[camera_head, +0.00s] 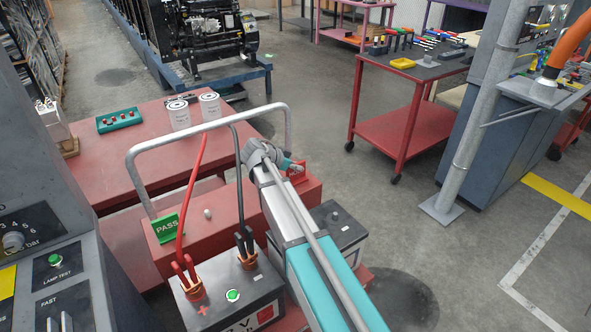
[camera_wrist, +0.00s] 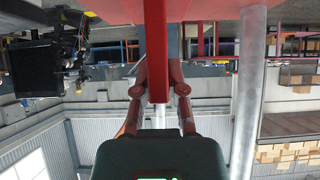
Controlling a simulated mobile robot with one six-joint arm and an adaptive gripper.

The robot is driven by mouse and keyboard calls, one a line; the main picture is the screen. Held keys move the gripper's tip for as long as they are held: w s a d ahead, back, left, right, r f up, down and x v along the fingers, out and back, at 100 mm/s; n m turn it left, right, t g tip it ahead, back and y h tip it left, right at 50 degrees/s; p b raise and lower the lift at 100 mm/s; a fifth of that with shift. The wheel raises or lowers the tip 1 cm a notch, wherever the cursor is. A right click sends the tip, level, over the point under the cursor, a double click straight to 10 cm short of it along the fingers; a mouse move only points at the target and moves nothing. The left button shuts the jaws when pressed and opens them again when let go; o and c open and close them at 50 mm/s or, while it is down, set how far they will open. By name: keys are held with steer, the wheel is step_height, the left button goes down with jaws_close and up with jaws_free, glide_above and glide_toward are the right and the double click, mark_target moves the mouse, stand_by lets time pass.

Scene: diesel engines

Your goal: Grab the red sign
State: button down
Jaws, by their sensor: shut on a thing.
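The red sign (camera_head: 298,174) is a small red plate at the right end of the red cart's top, partly hidden by my gripper. My gripper (camera_head: 287,164) reaches it from the front, with its fingers at the sign. In the wrist view, the red sign (camera_wrist: 157,45) shows edge-on as a red upright strip between the two fingers. My gripper (camera_wrist: 158,92) is shut on it there. Whether the sign still touches the cart top is not clear. A green PASS sign (camera_head: 167,228) stands at the left end of the same top.
A grey tube handle (camera_head: 195,132) arches over the red cart top (camera_head: 215,216). A battery (camera_head: 228,298) with red and black cables sits in front. A red bench (camera_head: 150,142) with two white containers is behind. A grey post (camera_head: 478,110) stands right; open floor lies between.

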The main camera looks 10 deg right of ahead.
steer(key=shift+r, duration=0.15)
step_height(320, 180, up, 2)
steer(key=shift+p, duration=1.1)
steer(key=s+a+r+p, duration=0.3)
steer(key=s+r+p, duration=0.7)
steer(key=s, duration=0.3)
steer(key=shift+s+r+p, duration=0.35)
